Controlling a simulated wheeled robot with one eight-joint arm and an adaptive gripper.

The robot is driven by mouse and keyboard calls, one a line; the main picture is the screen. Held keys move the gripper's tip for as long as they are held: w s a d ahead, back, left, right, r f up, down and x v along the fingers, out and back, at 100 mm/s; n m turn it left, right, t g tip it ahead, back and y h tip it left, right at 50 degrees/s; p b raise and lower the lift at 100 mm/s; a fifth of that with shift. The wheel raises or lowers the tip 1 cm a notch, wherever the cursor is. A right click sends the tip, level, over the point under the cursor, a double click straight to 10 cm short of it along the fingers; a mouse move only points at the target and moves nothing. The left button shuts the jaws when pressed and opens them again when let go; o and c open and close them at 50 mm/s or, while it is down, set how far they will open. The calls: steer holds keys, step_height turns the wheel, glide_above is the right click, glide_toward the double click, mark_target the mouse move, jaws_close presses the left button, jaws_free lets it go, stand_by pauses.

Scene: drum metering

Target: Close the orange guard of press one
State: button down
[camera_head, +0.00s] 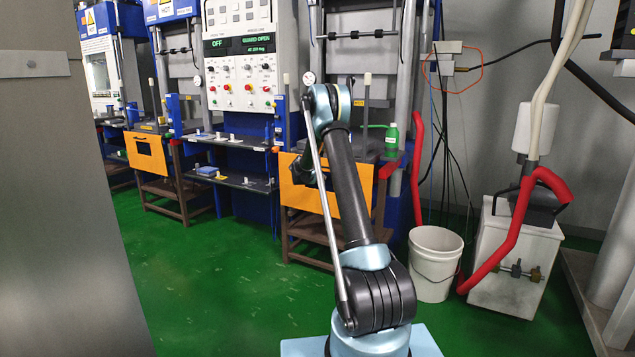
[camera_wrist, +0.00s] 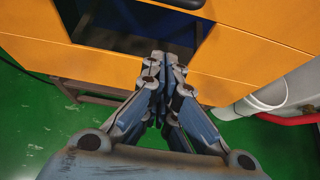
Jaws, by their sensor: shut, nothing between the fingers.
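One orange guard (camera_head: 297,198) hangs low at the front of the right-hand press, partly hidden behind my arm in the head view. In the wrist view an orange guard (camera_wrist: 240,55) with a dark rectangular opening fills the upper part. My gripper (camera_wrist: 164,58) is shut and empty, its tips at the lower part of that opening; I cannot tell whether they touch the guard. The gripper is hidden by my arm in the head view. Another orange guard (camera_head: 146,153) hangs on the press at left. The control panel's right display (camera_head: 254,51) reads "GUARD OPEN", its left display (camera_head: 215,43) "OFF".
A white bucket (camera_head: 434,262) stands right of the press and shows in the wrist view (camera_wrist: 266,96). A white box unit (camera_head: 513,262) with red hoses is further right. Blue shelves (camera_head: 236,180) stand between the presses. Green floor (camera_head: 210,270) is clear at front left.

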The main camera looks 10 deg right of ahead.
steer(key=shift+w+d+r, duration=0.45)
steer(key=shift+w+r, duration=0.15)
steer(key=shift+r, duration=0.1)
steer(key=shift+w+d+r, duration=0.4)
steer(key=shift+w+r, duration=0.15)
steer(key=shift+r, duration=0.1)
